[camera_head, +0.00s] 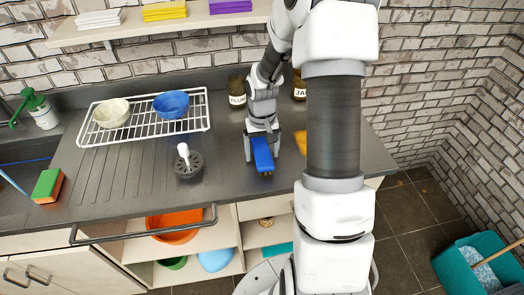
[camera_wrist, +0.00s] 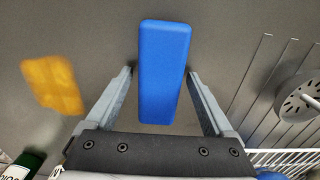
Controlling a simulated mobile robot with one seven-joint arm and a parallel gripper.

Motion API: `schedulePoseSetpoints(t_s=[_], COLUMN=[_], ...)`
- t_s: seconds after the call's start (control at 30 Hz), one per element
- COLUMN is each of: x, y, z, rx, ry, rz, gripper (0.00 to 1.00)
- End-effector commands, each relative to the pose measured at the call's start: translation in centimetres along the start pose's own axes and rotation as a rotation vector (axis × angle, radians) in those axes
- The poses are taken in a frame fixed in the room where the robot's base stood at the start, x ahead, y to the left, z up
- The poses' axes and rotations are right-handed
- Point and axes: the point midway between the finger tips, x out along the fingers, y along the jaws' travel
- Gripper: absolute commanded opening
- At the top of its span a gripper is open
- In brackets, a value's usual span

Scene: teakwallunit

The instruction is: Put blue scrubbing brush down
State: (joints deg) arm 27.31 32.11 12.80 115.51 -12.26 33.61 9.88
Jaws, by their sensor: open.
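In the wrist view the blue brush (camera_wrist: 163,70) sits between the two fingers of my gripper (camera_wrist: 160,82), with a visible gap on each side. My gripper (camera_head: 262,150) is open around the brush and points down at the counter. The brush's underside is hidden.
Jars stand behind, one a plum jar (camera_head: 237,90). A wire rack (camera_head: 190,122) holds two bowls. The counter's front edge is close.

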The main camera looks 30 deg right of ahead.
Motion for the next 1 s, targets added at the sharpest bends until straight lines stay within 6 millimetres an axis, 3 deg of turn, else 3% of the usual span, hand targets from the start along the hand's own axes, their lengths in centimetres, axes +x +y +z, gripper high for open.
schedulePoseSetpoints(t_s=[0.23,0.5,0.7,1.0], x=[-1.7,-7.6,-10.9,-12.4], y=[0.0,0.0,0.0,0.0], z=[-0.1,-0.1,-0.1,0.0], rx=[0.002,0.000,0.000,0.000], ry=[0.004,0.005,0.003,0.000], rz=[0.001,0.001,0.001,0.000], gripper=[0.87,0.87,0.87,0.87])
